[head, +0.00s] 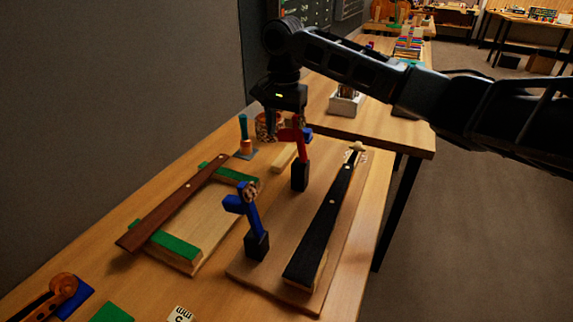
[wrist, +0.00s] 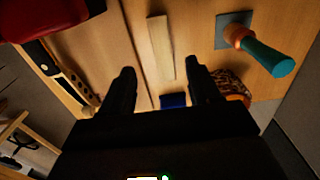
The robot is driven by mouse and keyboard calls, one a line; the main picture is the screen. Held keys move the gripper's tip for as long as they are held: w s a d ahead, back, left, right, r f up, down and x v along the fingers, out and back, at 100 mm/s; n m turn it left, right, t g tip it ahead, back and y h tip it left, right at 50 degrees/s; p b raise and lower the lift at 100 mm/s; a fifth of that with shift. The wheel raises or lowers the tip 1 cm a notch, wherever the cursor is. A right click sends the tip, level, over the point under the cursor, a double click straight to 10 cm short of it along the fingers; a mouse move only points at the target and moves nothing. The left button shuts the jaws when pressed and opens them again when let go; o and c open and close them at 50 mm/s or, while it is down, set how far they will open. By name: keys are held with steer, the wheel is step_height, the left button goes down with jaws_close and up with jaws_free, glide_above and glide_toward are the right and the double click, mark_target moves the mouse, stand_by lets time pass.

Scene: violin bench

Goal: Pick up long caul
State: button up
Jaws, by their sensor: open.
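A pale, straight wooden strip (head: 284,158), which looks like the long caul, lies flat on the bench behind the red clamp. In the wrist view the strip (wrist: 160,48) runs lengthwise ahead of the space between my fingers. My gripper (wrist: 159,70) is open and empty, with one finger to each side of the strip's line. In the head view my gripper (head: 284,118) hangs above the bench near the strip's far end, its fingers partly hidden. I cannot tell its exact height above the strip.
The red clamp (head: 299,165) and blue clamp (head: 252,220) stand nearby. A black fingerboard (head: 322,222) lies on a board to the right. A brown bar (head: 172,202) rests on green pads to the left. A teal-handled tool (wrist: 266,56) and a blue block (wrist: 173,100) are close.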

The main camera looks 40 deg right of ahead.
mark_target(283, 157)
steer(key=shift+w+f, duration=0.2)
steer(key=shift+f, duration=3.65)
steer(key=c, duration=1.1)
steer(key=shift+r, duration=0.1)
